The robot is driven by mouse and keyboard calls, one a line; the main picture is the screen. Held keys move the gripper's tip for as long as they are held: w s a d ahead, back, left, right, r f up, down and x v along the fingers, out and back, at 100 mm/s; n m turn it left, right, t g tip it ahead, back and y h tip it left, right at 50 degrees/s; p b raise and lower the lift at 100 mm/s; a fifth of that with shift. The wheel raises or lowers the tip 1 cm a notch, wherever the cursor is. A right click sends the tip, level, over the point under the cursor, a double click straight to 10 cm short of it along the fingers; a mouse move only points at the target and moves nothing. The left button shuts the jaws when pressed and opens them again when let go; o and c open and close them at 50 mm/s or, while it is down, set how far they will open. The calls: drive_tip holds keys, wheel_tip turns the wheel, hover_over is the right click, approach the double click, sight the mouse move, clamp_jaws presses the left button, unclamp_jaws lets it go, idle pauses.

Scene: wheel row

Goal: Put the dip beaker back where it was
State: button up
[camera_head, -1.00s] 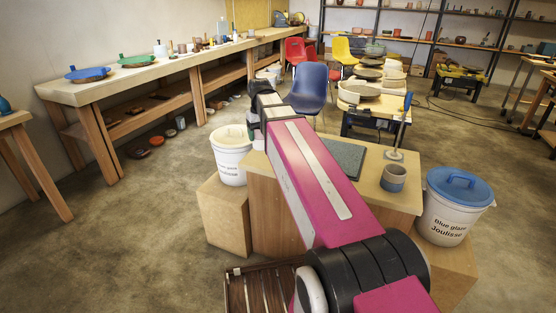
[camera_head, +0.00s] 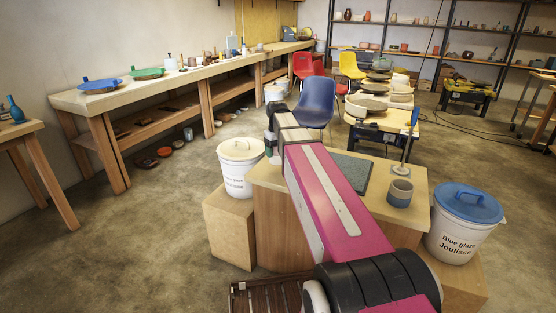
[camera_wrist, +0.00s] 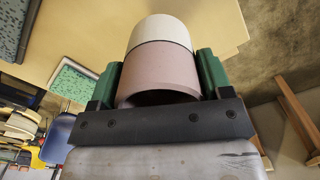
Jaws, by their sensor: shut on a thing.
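My gripper (camera_wrist: 158,78) is shut on a two-tone beaker (camera_wrist: 158,60), pinkish on the near part and white on the far part, with a green finger on each side. I take this as the dip beaker. In the head view my gripper (camera_head: 270,143) is at the far end of my arm, right of the white bucket's top; the beaker is hidden there.
The white bucket (camera_head: 238,178) stands on a wooden block left of the table. A blue-lidded bucket (camera_head: 463,225) stands at the right. A dark green mat (camera_head: 350,175) and an upright blue-handled tool (camera_head: 410,140) are on the table. A blue chair (camera_head: 316,100) stands behind.

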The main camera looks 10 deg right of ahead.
sight(278, 158)
drive_tip(key=shift+d+f, duration=0.3)
drive_tip(key=shift+f, duration=1.85)
drive_tip(key=shift+f, duration=0.1)
drive_tip(key=o, duration=1)
drive_tip(key=shift+o, duration=0.2)
wheel_tip(278, 158, up, 12)
